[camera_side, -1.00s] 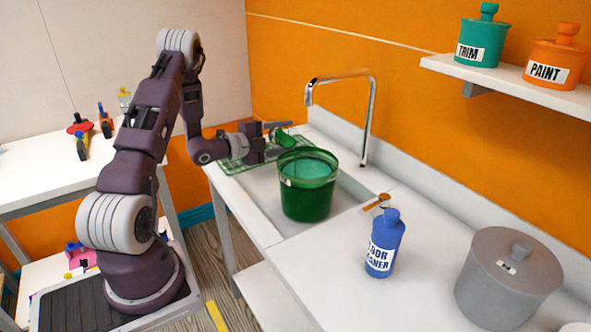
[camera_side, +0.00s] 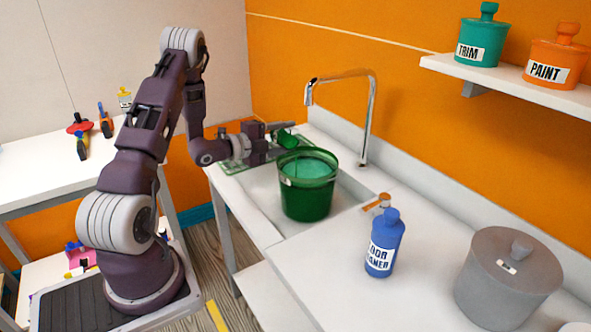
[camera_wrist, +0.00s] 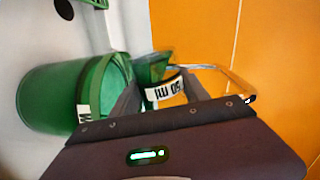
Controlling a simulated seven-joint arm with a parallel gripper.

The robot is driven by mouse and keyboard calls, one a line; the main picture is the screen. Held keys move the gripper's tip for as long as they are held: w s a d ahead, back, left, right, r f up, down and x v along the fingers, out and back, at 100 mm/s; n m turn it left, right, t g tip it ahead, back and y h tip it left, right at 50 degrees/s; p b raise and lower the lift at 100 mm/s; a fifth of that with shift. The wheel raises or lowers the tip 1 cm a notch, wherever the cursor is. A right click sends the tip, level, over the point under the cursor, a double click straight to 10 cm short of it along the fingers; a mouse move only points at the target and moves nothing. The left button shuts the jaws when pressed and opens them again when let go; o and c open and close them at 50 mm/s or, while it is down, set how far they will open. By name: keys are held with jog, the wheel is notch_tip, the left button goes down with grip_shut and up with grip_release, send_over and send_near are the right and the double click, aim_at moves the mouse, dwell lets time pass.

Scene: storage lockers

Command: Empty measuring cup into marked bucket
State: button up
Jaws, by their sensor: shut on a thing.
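The bucket stands upright in the sink, with a lighter green inside. In the wrist view the bucket (camera_wrist: 55,98) is at the left, and part of a label shows at its rim.
A green drying rack (camera_side: 235,163) lies beside the sink, behind the bucket. The tap (camera_side: 368,118) rises to the right.

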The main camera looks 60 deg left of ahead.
jog(key=shift+d+f+m, duration=0.15)
jog(key=shift+f+m, duration=0.2)
jog(key=shift+m, duration=0.15)
dwell(0.4)
jog(key=a+n, duration=0.2)
jog(key=n, duration=0.1)
jog(key=shift+s+n+h, duration=0.1)
jog(key=shift+n+h, duration=0.2)
jog(key=shift+f+n, duration=0.15)
jog(key=shift+n, duration=0.15)
jog(key=shift+a+r+n, duration=0.15)
jog(key=shift+r+n, duration=0.15)
jog(key=shift+n, duration=0.2)
jog(key=shift+a+f+n+h, duration=0.1)
jog(key=shift+n+h, duration=0.2)
jog(key=shift+n, duration=0.6)
jog(key=shift+a+r+n+b, duration=0.2)
jog(key=shift+r+n+b, duration=0.1)
jog(key=shift+n, duration=0.4)
jog(key=a+f+n+t+h+b, duration=0.1)
jog(key=a+f+n, duration=0.3)
jog(key=n, duration=0.3)
jog(key=shift+s+a+n, duration=0.2)
jog(key=shift+a+n, duration=0.1)
jog(key=shift+a, duration=0.4)
